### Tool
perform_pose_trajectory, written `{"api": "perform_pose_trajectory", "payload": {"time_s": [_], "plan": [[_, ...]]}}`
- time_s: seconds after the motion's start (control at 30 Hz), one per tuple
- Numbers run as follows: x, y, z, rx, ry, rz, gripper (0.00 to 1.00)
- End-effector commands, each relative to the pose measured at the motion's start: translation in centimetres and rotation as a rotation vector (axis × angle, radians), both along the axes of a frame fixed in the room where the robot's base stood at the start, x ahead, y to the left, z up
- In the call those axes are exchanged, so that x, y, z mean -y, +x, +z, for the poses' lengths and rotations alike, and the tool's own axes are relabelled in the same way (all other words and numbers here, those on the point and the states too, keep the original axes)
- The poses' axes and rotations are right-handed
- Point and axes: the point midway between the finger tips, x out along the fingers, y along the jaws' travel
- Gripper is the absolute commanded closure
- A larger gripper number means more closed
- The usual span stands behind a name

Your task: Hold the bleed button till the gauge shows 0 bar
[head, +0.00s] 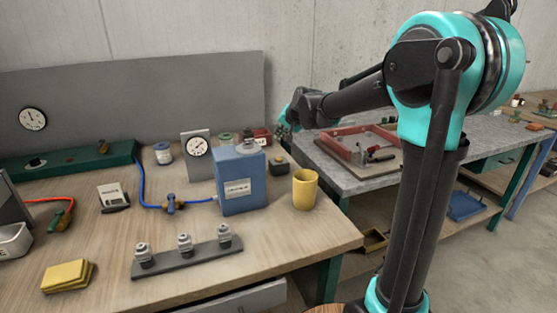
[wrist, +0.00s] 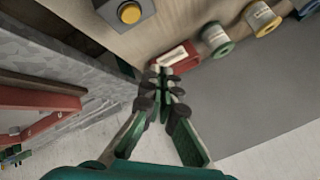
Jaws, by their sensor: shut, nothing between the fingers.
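A small dark box with a round yellow button (wrist: 130,12) is at the top left of the wrist view. In the head view the dark box (head: 280,164) sits right of the blue tank, at the table's far right. A white-faced gauge (head: 198,147) on a grey stand is left of the blue tank (head: 240,182); its reading is too small to tell. Another round dial (head: 32,120) is on the grey back panel. My gripper (wrist: 163,72) is shut and empty, apart from the button; in the head view it (head: 284,131) is beyond the box, partly hidden by my arm.
A red box (wrist: 178,56) and several spools (wrist: 216,38) are close to my fingertips. A yellow cup (head: 305,188) stands in front of the dark box. A second table with a red frame (head: 360,144) is at right.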

Motion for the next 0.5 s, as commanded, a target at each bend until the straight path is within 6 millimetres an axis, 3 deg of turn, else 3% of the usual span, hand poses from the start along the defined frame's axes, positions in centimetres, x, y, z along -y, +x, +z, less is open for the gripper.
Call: {"api": "perform_pose_trajectory", "payload": {"time_s": [0.3,0.5], "plan": [[0.0,0.0,-4.3,0.000,0.000,0.000,1.00],[0.0,0.0,-6.1,0.000,0.000,0.000,1.00]]}}
